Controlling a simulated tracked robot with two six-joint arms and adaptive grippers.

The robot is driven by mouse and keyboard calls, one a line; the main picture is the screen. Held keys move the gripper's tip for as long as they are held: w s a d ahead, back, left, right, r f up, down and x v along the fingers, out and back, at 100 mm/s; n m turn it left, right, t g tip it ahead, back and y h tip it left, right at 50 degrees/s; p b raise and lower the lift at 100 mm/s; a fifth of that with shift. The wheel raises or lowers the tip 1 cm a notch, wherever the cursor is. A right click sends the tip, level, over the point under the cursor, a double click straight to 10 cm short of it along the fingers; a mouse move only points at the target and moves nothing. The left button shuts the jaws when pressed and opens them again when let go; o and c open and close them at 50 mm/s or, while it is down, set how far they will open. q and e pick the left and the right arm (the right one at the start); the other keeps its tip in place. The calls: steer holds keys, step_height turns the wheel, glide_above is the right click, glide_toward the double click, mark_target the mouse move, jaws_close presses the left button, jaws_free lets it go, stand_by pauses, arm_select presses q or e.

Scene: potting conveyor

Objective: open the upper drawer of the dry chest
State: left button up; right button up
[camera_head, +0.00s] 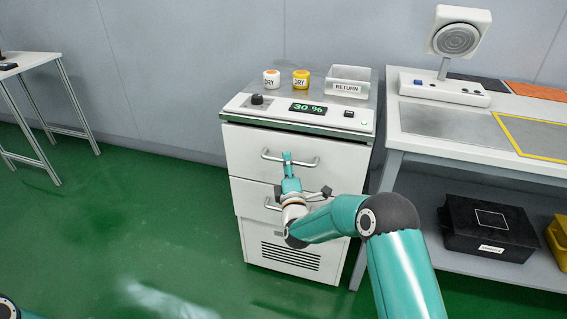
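The dry chest (245,118) is a white cabinet standing in the middle, with a control panel on its sloped top. Its upper drawer (243,147) has a plain white front and looks closed. A grey bar handle (308,164) runs across that front. My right gripper (287,159) reaches up from below, with its fingertips at the middle of this handle. I see the fingers nearly edge-on, so their gap and any grip on the bar are unclear. The lower drawer (247,199) looks closed, and my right arm hides part of it. My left gripper is out of view.
Green floor (150,220) is free on the left.

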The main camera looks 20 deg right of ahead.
steer(key=shift+w+d+r, duration=0.1)
steer(key=shift+w, duration=0.5)
jaws_close()
